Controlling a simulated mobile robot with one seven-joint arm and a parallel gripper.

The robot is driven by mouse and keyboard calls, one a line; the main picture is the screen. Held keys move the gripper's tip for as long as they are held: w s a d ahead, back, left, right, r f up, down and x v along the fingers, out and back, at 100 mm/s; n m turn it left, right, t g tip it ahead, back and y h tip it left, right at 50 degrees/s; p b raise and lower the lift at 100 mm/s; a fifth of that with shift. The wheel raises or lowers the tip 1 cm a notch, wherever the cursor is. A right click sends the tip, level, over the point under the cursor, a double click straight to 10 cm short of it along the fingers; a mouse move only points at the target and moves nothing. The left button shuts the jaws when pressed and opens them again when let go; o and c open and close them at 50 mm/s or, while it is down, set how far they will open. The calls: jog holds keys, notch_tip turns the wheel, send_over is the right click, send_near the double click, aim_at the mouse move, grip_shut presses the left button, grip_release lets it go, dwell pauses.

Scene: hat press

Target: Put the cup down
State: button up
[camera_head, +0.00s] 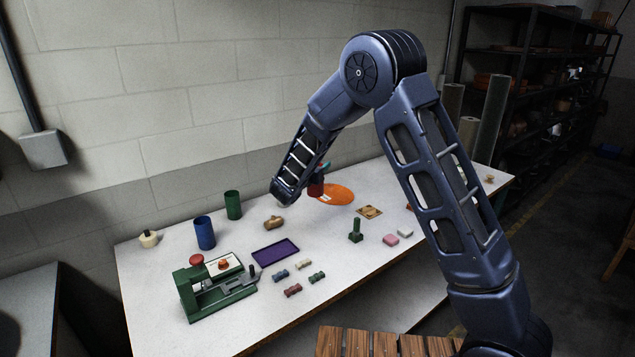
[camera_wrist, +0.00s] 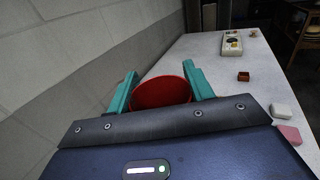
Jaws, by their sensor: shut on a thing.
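The red cup (camera_wrist: 161,94) is between the teal fingers of my gripper (camera_wrist: 160,86) in the wrist view, its rim facing the camera. My gripper is shut on it. In the head view, the red cup (camera_head: 316,188) shows small below my wrist, at the left part of the round orange mat (camera_head: 340,193). My arm partly hides it. I cannot tell whether its base touches the surface. A blue cup (camera_head: 205,233) and a green cup (camera_head: 233,205) stand upright at the left of the white table (camera_head: 190,262).
A green press (camera_head: 207,290) stands front left, beside a purple tray (camera_head: 275,252). Several small blocks lie in front of the tray. A green peg piece (camera_head: 355,232) and a pink block (camera_head: 390,240) are right of centre. The wall runs behind the table.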

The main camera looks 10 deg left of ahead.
jog(key=w+d+r, duration=0.1)
jog(key=w+r, duration=0.1)
jog(key=w, duration=1.2)
jog(key=w+r, duration=0.2)
jog(key=w, duration=1.2)
notch_tip(320, 180, down, 20)
jog(key=shift+s+m+h, duration=0.25)
jog(key=shift+m+h, duration=0.05)
jog(key=o, duration=1.3)
jog(key=shift+r, duration=0.1)
